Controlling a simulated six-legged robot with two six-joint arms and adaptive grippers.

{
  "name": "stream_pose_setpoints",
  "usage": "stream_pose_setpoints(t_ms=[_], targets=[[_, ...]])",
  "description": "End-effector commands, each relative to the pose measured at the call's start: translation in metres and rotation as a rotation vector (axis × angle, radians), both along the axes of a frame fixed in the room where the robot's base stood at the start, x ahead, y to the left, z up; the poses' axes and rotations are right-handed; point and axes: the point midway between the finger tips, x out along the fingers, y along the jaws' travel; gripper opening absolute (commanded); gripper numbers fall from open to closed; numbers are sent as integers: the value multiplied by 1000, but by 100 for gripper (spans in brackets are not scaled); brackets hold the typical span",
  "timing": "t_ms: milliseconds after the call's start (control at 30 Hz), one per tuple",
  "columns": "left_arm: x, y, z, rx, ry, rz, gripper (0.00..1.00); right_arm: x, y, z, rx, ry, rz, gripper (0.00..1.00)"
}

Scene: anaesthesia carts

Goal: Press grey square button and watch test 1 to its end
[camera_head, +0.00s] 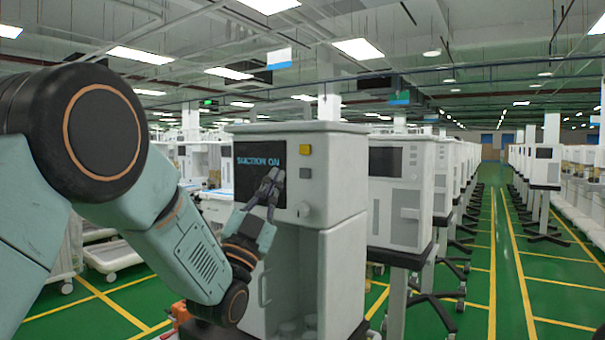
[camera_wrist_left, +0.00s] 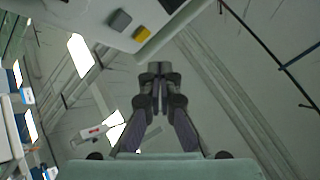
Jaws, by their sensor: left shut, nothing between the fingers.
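The nearest white cart (camera_head: 342,185) has a dark screen (camera_head: 250,165) reading "SUCTION ON" in blue. Right of the screen are a yellow square button (camera_head: 305,149), a grey square button (camera_head: 305,173) below it and a knob (camera_head: 304,210) lower down. My left gripper (camera_head: 274,174) is shut and empty, in front of the screen's right part, left of the grey button. In the left wrist view the shut fingertips (camera_wrist_left: 160,68) appear apart from the grey button (camera_wrist_left: 119,20) and the yellow button (camera_wrist_left: 142,33). My right gripper is not in view.
A row of similar carts, such as the one just behind (camera_head: 400,205), runs back along the right side. A green aisle with yellow lines (camera_head: 508,270) is clear farther right. More carts (camera_head: 543,170) line its far side.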

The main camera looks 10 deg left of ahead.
Motion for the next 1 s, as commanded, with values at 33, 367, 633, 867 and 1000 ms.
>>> stream_pose_setpoints(t_ms=[33,367,633,867,1000], targets=[[7,-3,1,2,-1,-1,0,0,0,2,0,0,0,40],[43,-17,-1,1,0,-1,0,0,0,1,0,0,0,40],[54,-20,0,0,1,-1,0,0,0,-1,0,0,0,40],[54,-20,0,-1,0,-1,0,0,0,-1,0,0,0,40],[54,-20,0,-1,0,-1,0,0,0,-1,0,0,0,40]])
